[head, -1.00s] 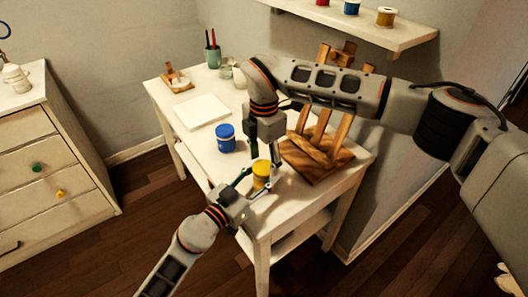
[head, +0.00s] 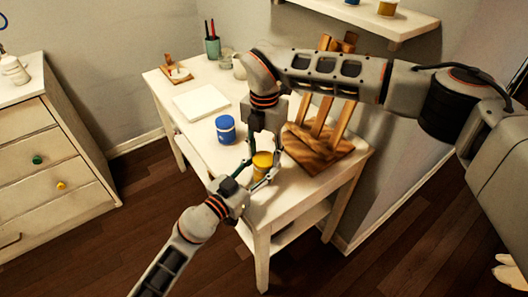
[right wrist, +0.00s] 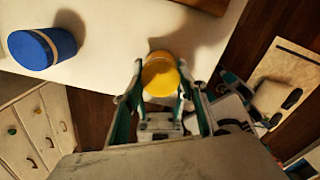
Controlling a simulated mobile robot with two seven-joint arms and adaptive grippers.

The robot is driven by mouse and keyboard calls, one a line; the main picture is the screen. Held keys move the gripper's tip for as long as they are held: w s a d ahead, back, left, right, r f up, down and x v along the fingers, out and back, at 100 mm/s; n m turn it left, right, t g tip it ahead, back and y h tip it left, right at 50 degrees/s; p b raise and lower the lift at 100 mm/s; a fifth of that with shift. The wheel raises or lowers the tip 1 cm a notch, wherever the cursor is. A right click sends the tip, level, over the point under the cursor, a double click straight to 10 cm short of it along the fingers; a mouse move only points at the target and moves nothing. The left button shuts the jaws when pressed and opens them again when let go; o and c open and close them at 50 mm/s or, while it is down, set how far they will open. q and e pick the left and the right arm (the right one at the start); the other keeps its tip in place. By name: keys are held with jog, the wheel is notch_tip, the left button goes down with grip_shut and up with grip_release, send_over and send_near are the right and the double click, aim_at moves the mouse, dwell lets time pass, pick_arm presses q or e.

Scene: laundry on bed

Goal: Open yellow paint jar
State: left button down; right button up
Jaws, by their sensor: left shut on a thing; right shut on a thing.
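The yellow paint jar (head: 262,161) stands upright near the front edge of the white table. My left gripper (head: 257,179) reaches in from the lower left and is shut on the jar's side. My right gripper (head: 261,156) points down from above, with its fingers on both sides of the jar's top; it is shut on the jar. The right wrist view shows the jar's yellow top (right wrist: 161,73) between the fingers of my right gripper (right wrist: 160,88). I cannot tell whether the lid has turned, and the jar's lower part is partly hidden by the fingers.
A blue jar (head: 225,128) stands behind and left of the yellow one. A wooden easel (head: 318,150) stands close on the right. A white canvas (head: 201,106), a brush cup (head: 213,46) and a small wooden stand (head: 177,74) are further back. The table's front edge is near.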

jog(key=n, duration=0.4)
jog(key=shift+s, duration=0.1)
jog(key=n, duration=0.5)
jog(key=shift+n, duration=0.4)
jog(key=n, duration=0.3)
jog(key=shift+n, duration=0.3)
jog(key=n, duration=0.5)
jog(key=shift+a, duration=0.1)
jog(key=o, duration=1.2)
